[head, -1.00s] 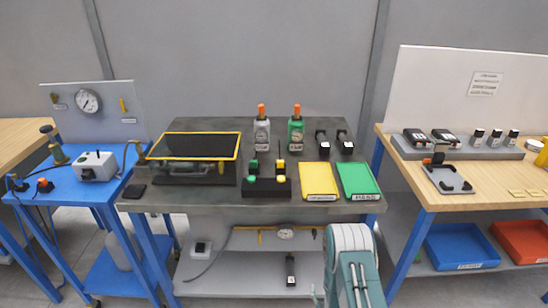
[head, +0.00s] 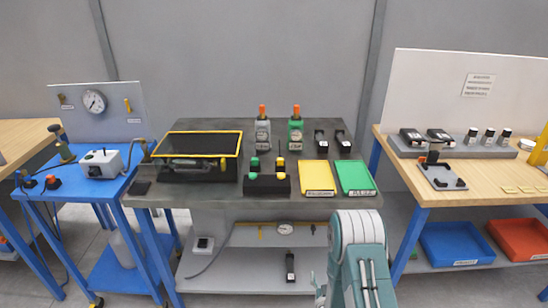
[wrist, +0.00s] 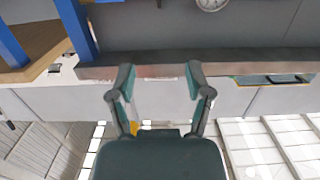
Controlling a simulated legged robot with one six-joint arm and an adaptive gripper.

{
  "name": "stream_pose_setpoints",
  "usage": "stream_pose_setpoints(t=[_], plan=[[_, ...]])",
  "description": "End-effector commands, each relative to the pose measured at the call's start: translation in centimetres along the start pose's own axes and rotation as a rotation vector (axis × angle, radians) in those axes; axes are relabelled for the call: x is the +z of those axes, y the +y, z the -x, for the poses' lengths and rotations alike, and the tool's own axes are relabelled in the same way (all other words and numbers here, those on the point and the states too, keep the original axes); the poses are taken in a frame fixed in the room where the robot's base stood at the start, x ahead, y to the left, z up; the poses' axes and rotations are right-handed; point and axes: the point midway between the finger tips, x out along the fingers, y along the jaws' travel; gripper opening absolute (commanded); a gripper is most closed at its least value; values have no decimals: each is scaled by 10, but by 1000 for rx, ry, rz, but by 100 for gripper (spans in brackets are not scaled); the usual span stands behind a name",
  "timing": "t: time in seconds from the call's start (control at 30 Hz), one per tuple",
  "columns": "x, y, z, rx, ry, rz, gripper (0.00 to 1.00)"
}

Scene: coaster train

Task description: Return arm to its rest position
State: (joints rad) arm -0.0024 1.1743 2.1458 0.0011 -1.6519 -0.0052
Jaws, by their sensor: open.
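In the wrist view my gripper (wrist: 160,82) shows two dark green fingers spread apart, with nothing between them. The fingers point toward the long edge of the dark workbench. In the head view my folded arm, white and teal, stands at the lower right of centre in front of the bench.
The dark workbench (head: 225,204) holds a black case (head: 195,170), two bottles, a yellow tray (head: 318,177) and a green tray (head: 355,177). A blue table (head: 85,188) stands left, a wooden bench (head: 480,188) right. Its lower shelf holds blue and red bins.

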Motion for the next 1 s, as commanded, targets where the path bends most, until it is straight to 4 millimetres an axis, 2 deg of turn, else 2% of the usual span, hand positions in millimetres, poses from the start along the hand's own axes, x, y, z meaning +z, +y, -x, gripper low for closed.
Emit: stream_pose_setpoints(t=[0.17, 0.3, 0.53, 0.77, 1.0], plan=[[-35, 0, -17, 0, -52, -1, 65], [-73, 0, -28, 0, -121, -1, 65], [-136, 1, -29, -1, -242, -2, 65], [-196, 2, -8, -1, -364, -3, 65], [-250, 2, 35, -1, -492, -4, 65]])
